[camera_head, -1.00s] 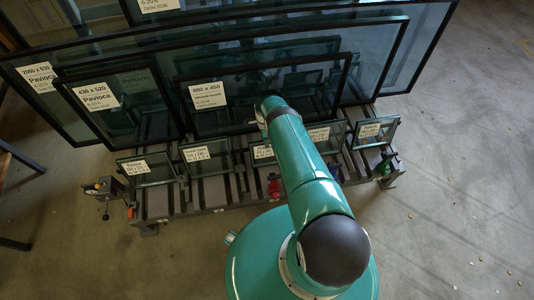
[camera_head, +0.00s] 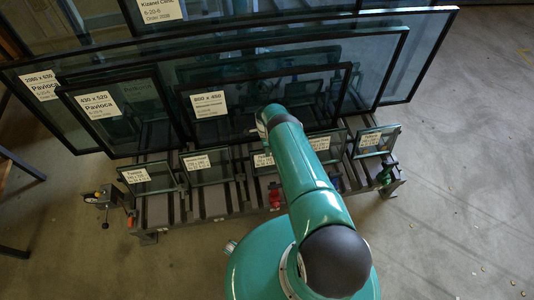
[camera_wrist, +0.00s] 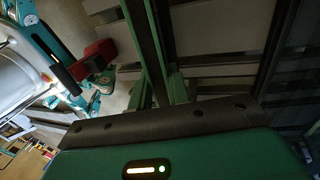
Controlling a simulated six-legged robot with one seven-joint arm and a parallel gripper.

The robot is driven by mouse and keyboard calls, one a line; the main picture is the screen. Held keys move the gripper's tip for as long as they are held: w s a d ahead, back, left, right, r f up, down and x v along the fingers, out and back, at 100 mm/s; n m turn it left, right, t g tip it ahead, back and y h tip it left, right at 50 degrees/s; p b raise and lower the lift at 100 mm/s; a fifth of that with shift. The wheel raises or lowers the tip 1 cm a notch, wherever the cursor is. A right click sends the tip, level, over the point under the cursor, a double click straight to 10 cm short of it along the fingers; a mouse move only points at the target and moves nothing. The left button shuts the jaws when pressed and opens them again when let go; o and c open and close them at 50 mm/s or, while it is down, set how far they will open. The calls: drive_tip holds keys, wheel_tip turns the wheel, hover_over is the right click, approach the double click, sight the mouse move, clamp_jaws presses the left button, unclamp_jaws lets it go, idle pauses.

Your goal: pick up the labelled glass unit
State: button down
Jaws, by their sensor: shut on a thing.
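Several small dark-framed glass units with white labels stand in a front row on the slatted rack (camera_head: 215,205). They include a left one (camera_head: 160,185), a second one (camera_head: 212,175) and a far right one (camera_head: 375,143). My arm partly covers the labelled units in the middle, such as one (camera_head: 262,160) just left of it. My gripper (camera_wrist: 165,122) shows close up at the bottom of the wrist view, with a dark jaw bar. It is shut on a dark-edged glass unit (camera_wrist: 147,50), seen nearly edge-on. My arm hides this grip in the head view, so which label it bears is unclear.
Larger labelled framed panes (camera_head: 210,105) lean close behind the small units. A red part (camera_head: 275,196) and a green part (camera_head: 385,175) sit at the rack's front edge. A clamp-like fitting (camera_head: 103,198) stands at its left. The floor (camera_head: 470,180) at right is open.

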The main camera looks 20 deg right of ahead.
wheel_tip(320, 180, up, 10)
drive_tip(key=shift+f, duration=0.15)
idle(0.3)
drive_tip(key=shift+w, duration=0.1)
